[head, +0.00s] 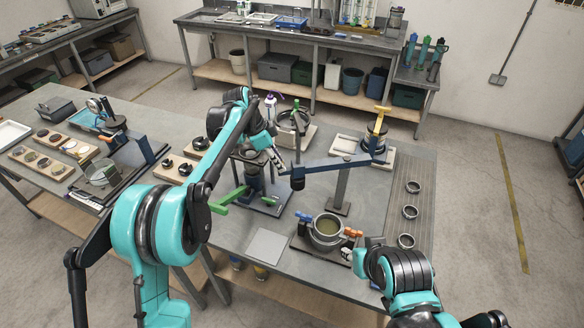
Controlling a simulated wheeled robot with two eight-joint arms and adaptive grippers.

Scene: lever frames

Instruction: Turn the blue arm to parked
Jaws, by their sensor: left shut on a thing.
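The blue arm (335,163) is a long dark blue bar that lies level over the middle of the table. The fingers are small and partly hidden, so the exact grip is unclear. I cannot make out a parked mark.
A pot (327,230) with orange and blue handles sits in front. A yellow-topped device (377,128) stands behind right. Several rings (410,212) lie on the right mat. A grey plate (267,245) lies flat at the front.

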